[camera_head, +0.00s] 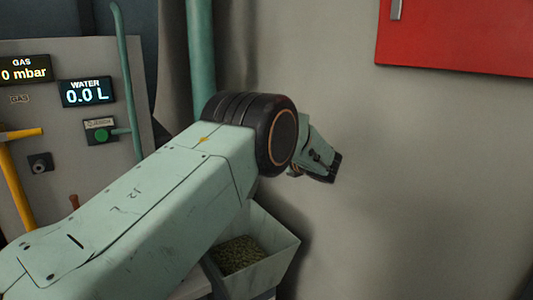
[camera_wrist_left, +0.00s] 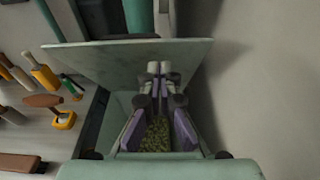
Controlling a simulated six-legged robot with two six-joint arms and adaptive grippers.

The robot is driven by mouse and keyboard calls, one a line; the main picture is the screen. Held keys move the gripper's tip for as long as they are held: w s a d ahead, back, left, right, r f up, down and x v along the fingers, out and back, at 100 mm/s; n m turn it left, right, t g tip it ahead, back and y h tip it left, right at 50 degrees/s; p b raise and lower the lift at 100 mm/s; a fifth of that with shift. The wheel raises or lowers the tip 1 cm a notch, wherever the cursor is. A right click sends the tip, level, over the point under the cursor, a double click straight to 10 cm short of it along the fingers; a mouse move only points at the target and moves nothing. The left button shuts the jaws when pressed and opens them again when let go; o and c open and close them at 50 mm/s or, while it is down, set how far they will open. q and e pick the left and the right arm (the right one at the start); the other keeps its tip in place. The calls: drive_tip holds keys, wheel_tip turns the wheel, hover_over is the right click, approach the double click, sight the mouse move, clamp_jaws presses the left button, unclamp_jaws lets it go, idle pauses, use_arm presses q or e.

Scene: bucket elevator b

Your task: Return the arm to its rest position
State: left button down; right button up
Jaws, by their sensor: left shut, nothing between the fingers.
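My left arm (camera_head: 130,215) reaches from the lower left across the head view, with its dark round joint near the middle. Beyond that joint, the wrist part (camera_head: 318,155) hangs beside the grey wall; its fingers cannot be made out there. In the left wrist view, my left gripper (camera_wrist_left: 160,68) is shut and empty, its two fingertips close together. Green granules show behind and between the fingers. My right gripper is in neither view.
A pale bin (camera_head: 283,250) holding green granules (camera_head: 237,256) stands below the arm. A control panel (camera_head: 60,145) with gas and water displays, a green pipe (camera_head: 201,60) and a red wall box (camera_head: 455,35) are around. Tools (camera_wrist_left: 45,75) lie left in the wrist view.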

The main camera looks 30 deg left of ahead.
use_arm(q)
drive_tip(key=s+d+f+n+h, duration=0.15)
drive_tip(key=d+f+h, duration=0.25)
drive_tip(key=f, duration=0.4)
drive_tip(key=s+d+f+n+h, duration=0.1)
drive_tip(key=d+f+n+h, duration=0.15)
drive_tip(key=d+f, duration=0.4)
drive_tip(key=s+d+f+n+g+h+b, duration=0.1)
drive_tip(key=s+d+f+n+g+h, duration=0.25)
drive_tip(key=s+f, duration=0.55)
drive_tip(key=s+d+f+n+t+h+b, duration=0.1)
drive_tip(key=s+d+f+n+h+b, duration=0.15)
drive_tip(key=s+d+f+h, duration=0.6)
drive_tip(key=s+f+n+g+y+b, duration=0.2)
drive_tip(key=s+f+n+b, duration=0.2)
drive_tip(key=s, duration=1.2)
drive_tip(key=s+f+n+g+y+b, duration=0.1)
drive_tip(key=s+f+n+b, duration=0.3)
drive_tip(key=s+f+n, duration=0.5)
drive_tip(key=s+f+y, duration=0.1)
drive_tip(key=s+f, duration=0.1)
drive_tip(key=s, duration=0.6)
drive_tip(key=shift+s+a+g, duration=0.15)
drive_tip(key=shift+g, duration=0.2)
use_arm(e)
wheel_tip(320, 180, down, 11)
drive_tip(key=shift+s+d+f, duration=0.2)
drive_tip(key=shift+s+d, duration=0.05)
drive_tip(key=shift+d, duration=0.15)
